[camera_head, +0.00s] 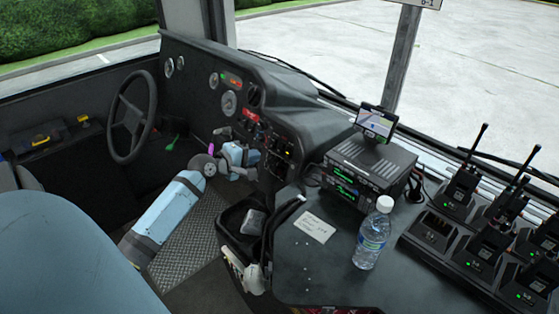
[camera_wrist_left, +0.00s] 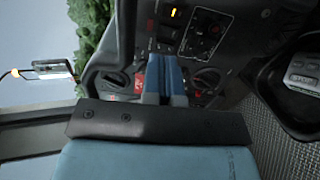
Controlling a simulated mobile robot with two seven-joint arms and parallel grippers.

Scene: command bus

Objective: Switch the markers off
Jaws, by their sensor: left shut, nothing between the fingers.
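The dashboard switch panel (camera_head: 277,152) is right of the steering wheel, with small switches and lit indicators. An amber-lit switch (camera_wrist_left: 175,12) shows at the top of the left wrist view; the labels are too small to read, so I cannot tell which switch is for the markers. My left gripper (camera_head: 254,157) is shut and empty, close in front of the panel. In the left wrist view its blue fingers (camera_wrist_left: 163,65) lie together between two dark rotary knobs, below the amber-lit switch in the picture. I cannot tell whether the fingertips touch the panel.
The steering wheel (camera_head: 131,117) is left of my arm. On the right, a counter (camera_head: 330,270) bears a radio unit (camera_head: 368,165), a water bottle (camera_head: 373,235), a paper note (camera_head: 313,226) and several walkie-talkies in chargers. A blue seat (camera_head: 60,250) fills the lower left.

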